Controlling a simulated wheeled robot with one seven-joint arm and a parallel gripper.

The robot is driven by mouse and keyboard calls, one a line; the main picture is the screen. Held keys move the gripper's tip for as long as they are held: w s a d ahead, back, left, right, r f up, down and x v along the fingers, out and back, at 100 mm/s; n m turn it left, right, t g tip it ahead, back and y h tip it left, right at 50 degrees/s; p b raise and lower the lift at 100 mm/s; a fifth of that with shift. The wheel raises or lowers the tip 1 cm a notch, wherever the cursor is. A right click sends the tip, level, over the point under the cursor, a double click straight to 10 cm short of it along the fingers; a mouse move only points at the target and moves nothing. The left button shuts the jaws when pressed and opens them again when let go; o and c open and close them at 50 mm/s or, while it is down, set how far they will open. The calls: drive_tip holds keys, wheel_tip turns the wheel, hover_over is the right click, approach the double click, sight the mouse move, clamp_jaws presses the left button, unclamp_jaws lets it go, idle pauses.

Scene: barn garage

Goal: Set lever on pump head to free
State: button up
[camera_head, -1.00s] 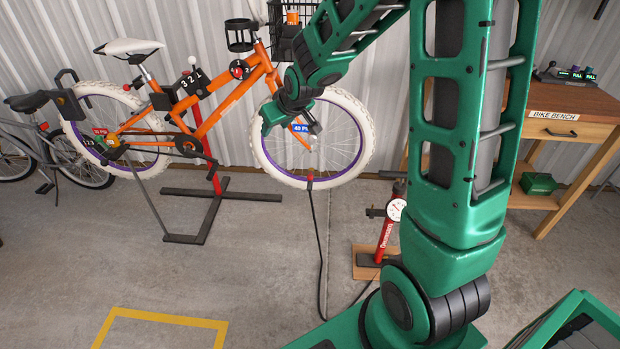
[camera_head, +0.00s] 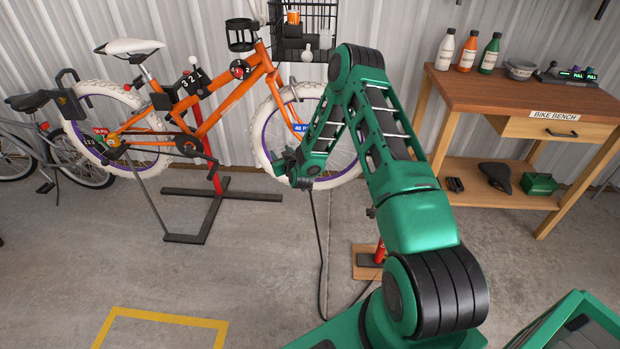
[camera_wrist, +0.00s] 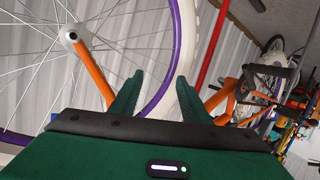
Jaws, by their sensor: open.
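The orange bike's front wheel (camera_head: 258,140) has a white tyre and a purple rim. The pump's black hose (camera_head: 319,235) runs from the floor up to the bottom of this wheel. The pump head and its lever are hidden behind my arm in the head view, and I cannot make them out in the wrist view. The red floor pump (camera_head: 379,252) is mostly covered by my arm. My gripper (camera_head: 284,163) is low in front of the front wheel. In the wrist view my gripper (camera_wrist: 158,92) is open and empty, its fingers pointing towards the tyre (camera_wrist: 187,40).
The bike hangs on a stand (camera_head: 205,210) with dark floor bars. A wooden bench (camera_head: 455,95) with bottles and a drawer stands at right.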

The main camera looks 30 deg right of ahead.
drive_tip(key=s+d+f+m+h, duration=0.25)
drive_tip(key=s+d+f, duration=0.2)
drive_tip(key=f, duration=0.45)
drive_tip(key=s+d+f+m+h, duration=0.25)
drive_tip(key=s+f+h, duration=0.2)
drive_tip(key=f, duration=0.35)
drive_tip(key=shift+n+t, duration=0.4)
drive_tip(key=shift+n, duration=0.1)
drive_tip(key=x, duration=0.7)
drive_tip(key=d+x, duration=0.1)
drive_tip(key=x, duration=0.2)
drive_tip(key=shift+s+d+f, duration=0.1)
drive_tip(key=shift+s, duration=0.05)
drive_tip(key=c, duration=1)
